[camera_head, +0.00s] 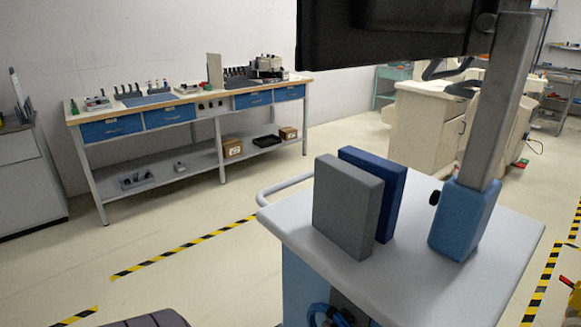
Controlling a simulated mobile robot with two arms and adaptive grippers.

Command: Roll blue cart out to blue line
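A cart with a light grey top (428,275) and a blue side (299,285) stands close in front, at the lower right. A pale handle rail (285,185) sticks out at its left back corner. A grey block (346,207) and a dark blue block (392,190) stand upright on the top. A metal post (500,100) in a blue base (464,218) carries a dark screen (390,30). A blue looped cable (318,312) shows low on the cart. No blue line shows on the floor. Neither of my grippers is in view.
Yellow-black floor tape (185,248) runs left of the cart, with another strip (545,280) at right. A workbench with blue drawers (190,112) stands along the back wall. A grey cabinet (28,180) is at far left, beige equipment (425,125) behind the cart. Open floor lies between.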

